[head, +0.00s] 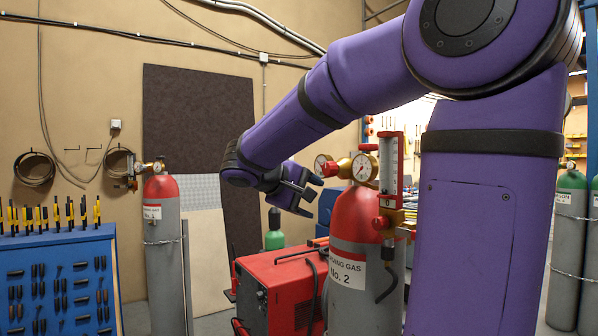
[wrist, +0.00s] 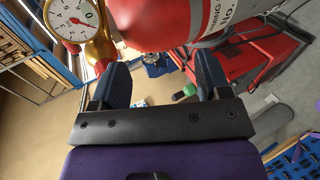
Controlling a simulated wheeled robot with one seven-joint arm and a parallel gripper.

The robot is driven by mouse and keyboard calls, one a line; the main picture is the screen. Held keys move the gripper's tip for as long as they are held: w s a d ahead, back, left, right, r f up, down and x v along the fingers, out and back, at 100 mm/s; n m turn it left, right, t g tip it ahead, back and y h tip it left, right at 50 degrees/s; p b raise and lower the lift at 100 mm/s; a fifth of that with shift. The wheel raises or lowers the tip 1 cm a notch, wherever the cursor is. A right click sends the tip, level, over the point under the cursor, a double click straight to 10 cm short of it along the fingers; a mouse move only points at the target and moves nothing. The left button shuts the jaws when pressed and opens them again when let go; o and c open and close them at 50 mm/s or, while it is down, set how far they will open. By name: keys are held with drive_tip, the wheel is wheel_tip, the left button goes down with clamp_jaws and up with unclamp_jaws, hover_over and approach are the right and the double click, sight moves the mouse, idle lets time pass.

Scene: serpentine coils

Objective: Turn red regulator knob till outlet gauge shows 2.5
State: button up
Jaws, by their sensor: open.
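The brass regulator (head: 345,168) sits on top of a red-shouldered grey gas cylinder (head: 352,250) labelled No. 2. In the wrist view a gauge (wrist: 72,20) is beyond the left finger, and the red cylinder shoulder (wrist: 150,22) lies ahead of the open fingers.
A red-framed flowmeter (head: 391,165) stands right of the gauges. A red welding machine (head: 280,290) is below my gripper. Another red-topped cylinder (head: 165,250) and a blue tool rack (head: 62,285) stand at left.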

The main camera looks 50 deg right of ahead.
sight(326, 170)
drive_tip(key=w+d+r+m+g+h, duration=0.1)
drive_tip(key=w+d+r+g+h, duration=0.1)
drive_tip(key=w+d+r+h, duration=0.3)
drive_tip(key=x, duration=0.7)
drive_tip(key=shift+w+d+r, duration=0.25)
drive_tip(key=shift+w+r, duration=0.1)
drive_tip(key=c, duration=1.1)
drive_tip(key=shift+m, duration=1.7)
drive_tip(key=shift+m, duration=1.6)
